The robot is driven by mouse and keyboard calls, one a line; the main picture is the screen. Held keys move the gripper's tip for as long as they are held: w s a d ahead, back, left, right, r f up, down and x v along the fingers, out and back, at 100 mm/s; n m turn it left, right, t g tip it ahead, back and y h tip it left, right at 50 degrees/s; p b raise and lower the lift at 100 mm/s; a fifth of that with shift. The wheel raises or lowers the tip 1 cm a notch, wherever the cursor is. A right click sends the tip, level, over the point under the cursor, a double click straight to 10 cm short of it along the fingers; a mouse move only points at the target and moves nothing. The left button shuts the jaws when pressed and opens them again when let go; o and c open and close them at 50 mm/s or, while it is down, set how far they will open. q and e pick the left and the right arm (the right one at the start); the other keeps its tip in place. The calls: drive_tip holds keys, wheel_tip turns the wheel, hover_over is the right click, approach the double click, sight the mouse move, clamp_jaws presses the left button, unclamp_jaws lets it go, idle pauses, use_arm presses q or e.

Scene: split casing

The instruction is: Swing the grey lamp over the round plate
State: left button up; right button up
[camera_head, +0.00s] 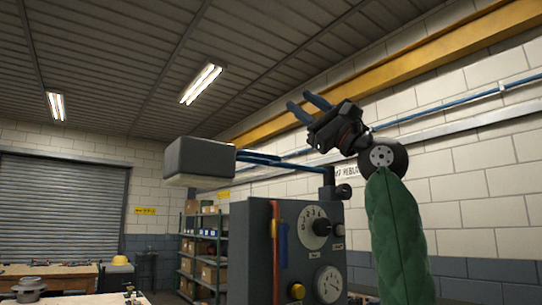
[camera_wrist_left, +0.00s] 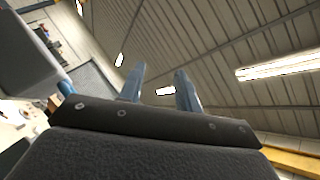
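The grey lamp (camera_head: 200,160) is a boxy head on a blue arm (camera_head: 262,159). My left gripper (camera_head: 309,104) is up to the right of the lamp head and above the blue arm, apart from both. Its two blue fingers are spread with nothing between them, as the left wrist view also shows (camera_wrist_left: 160,85). A large grey block, likely the lamp head (camera_wrist_left: 25,55), fills the upper left of the left wrist view. I cannot make out the round plate. My right gripper is not in view.
A dark grey machine (camera_head: 250,250) with dials and a red bar stands below the lamp. Shelves with boxes (camera_head: 208,250) and a workbench (camera_head: 50,275) are behind at left. A brick wall (camera_head: 470,165) lies to the right. The air above the lamp is clear.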

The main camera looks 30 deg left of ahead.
sight(265, 156)
use_arm(q)
drive_tip(key=shift+w+a+f+n+t+h, duration=1.4)
drive_tip(key=shift+a+f+n+h, duration=1.5)
drive_tip(key=shift+f, duration=2.05)
drive_tip(key=shift+m+h, duration=0.4)
drive_tip(key=a+p, duration=0.1)
drive_tip(key=a, duration=0.1)
drive_tip(key=a+p, duration=0.1)
drive_tip(key=a, duration=0.1)
drive_tip(key=a+r+p, duration=0.1)
drive_tip(key=a, duration=0.1)
drive_tip(key=shift+s+a, duration=0.2)
drive_tip(key=shift+s, duration=0.05)
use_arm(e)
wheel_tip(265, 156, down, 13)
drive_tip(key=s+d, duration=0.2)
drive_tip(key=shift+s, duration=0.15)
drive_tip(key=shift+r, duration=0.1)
use_arm(q)
clamp_jaws()
